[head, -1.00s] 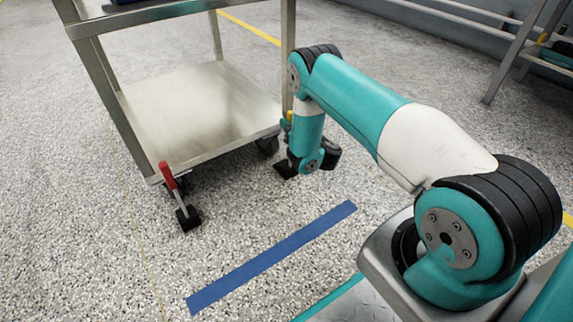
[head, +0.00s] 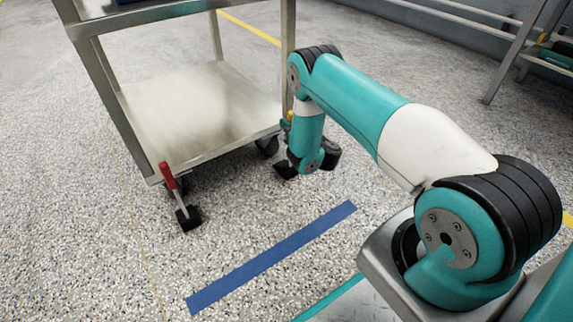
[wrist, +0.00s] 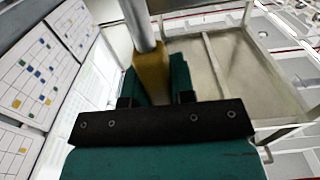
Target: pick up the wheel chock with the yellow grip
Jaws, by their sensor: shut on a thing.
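The wheel chock with the yellow grip shows in the head view as a black foot (head: 286,170) on or just above the floor by the cart's right front wheel; my arm hides much of it. In the wrist view its yellow grip (wrist: 152,74) and a metal rod stand between the two teal fingers of my gripper (wrist: 155,88). My gripper is shut on the yellow grip. A second chock with a red grip (head: 168,176) and black foot is by the cart's left front wheel.
The steel cart (head: 200,105) stands right behind both chocks, with a bare lower shelf. A blue tape strip (head: 272,258) lies on the speckled floor in front. A metal-framed bench (head: 520,55) is at the back right. The floor left of the cart is clear.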

